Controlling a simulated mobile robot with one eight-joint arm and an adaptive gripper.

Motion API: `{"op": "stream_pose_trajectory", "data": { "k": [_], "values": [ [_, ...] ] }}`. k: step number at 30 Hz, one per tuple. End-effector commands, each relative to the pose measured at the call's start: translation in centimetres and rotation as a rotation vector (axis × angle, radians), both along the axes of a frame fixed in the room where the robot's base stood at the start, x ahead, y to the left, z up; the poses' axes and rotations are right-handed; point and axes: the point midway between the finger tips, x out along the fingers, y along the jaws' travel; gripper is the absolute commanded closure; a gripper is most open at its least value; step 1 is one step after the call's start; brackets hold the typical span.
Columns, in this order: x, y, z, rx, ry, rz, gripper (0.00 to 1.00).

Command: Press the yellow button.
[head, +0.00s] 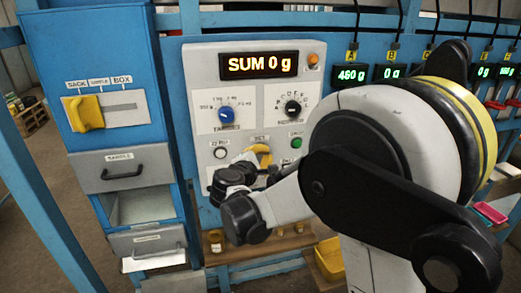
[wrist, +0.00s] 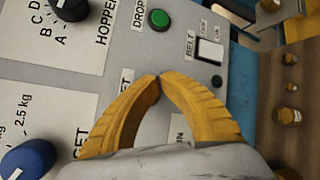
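My gripper (wrist: 158,78) is in front of the control panel (head: 205,95), its yellow fingertips meeting with nothing seen between them. In the head view its yellow fingers (head: 258,152) show just below the SET label. I cannot tell whether the tips touch the panel. A small orange round button or lamp (head: 313,59) sits right of the SUM 0 g display (head: 258,65). A green button (head: 296,143) is right of my fingers, also seen in the wrist view (wrist: 159,19).
A blue knob (head: 226,116), a black knob (head: 292,108) and a white round button (head: 220,152) are on the panel. A white belt switch (wrist: 210,50) is near my fingertips. A yellow slider handle (head: 85,112) is on the blue cabinet at left.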

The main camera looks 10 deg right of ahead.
Motion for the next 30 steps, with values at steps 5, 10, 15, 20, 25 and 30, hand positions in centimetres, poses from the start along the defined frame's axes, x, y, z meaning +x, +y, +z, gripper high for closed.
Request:
{"op": "stream_pose_trajectory", "data": {
  "k": [5, 10, 15, 20, 25, 30],
  "values": [
    [0.2, 0.0, -0.02, 0.0, 0.0, 0.0, 1.0],
    [0.4, 0.0, -0.02, 0.0, 0.0, 0.0, 1.0],
    [0.59, -0.01, -0.02, 0.0, 0.0, 0.0, 1.0],
    [0.79, 0.0, -0.02, 0.0, 0.0, 0.0, 1.0],
    [0.89, 0.01, -0.01, 0.0, 0.0, 0.0, 1.0],
    [0.89, 0.01, -0.01, 0.0, 0.0, 0.0, 1.0]
  ]
}}
